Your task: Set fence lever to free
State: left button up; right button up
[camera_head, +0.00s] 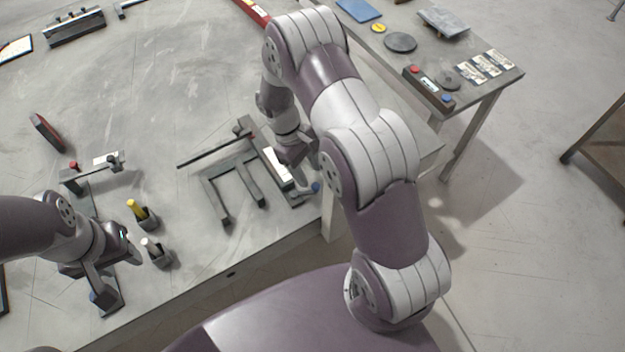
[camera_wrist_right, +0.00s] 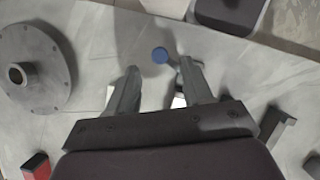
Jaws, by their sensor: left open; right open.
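A small lever with a blue round knob (camera_head: 315,187) sits at the right end of a dark grey fixture (camera_head: 262,150) near the table's right edge. I take it to be the fence lever; no label can be read. In the right wrist view the blue knob (camera_wrist_right: 160,55) lies beyond and between my fingertips. My right gripper (camera_head: 293,157) is open and empty, above the fixture and apart from the knob; its open fingers show in the wrist view (camera_wrist_right: 160,80). My left gripper (camera_head: 108,280) is open, low over a dark block at the front left; its fingertips are partly unclear.
A yellow-topped peg (camera_head: 137,208) and a white-topped peg (camera_head: 152,247) stand in dark holders beside my left gripper. A red-knobbed bracket (camera_head: 76,168) is at left. A side table (camera_head: 480,75) holds discs and a button box. The table's middle back is clear.

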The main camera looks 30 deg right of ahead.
aim_at(316, 188)
jog(key=x, duration=0.2)
jog(key=shift+s+d+f, duration=0.1)
jog(key=shift+d+f, duration=0.05)
jog(key=shift+f, duration=0.25)
jog(key=shift+s+f, duration=0.25)
jog(key=shift+f, duration=0.15)
grip_shut()
jog(key=shift+s+m+y+p, duration=0.3)
jog(key=shift+m+y, duration=0.1)
jog(key=shift+m, duration=0.4)
grip_release()
jog(key=p+v, duration=0.3)
jog(key=v, duration=0.9)
jog(key=shift+w+r+p, duration=0.2)
jog(key=shift+r+p, duration=0.15)
jog(key=shift+p, duration=0.05)
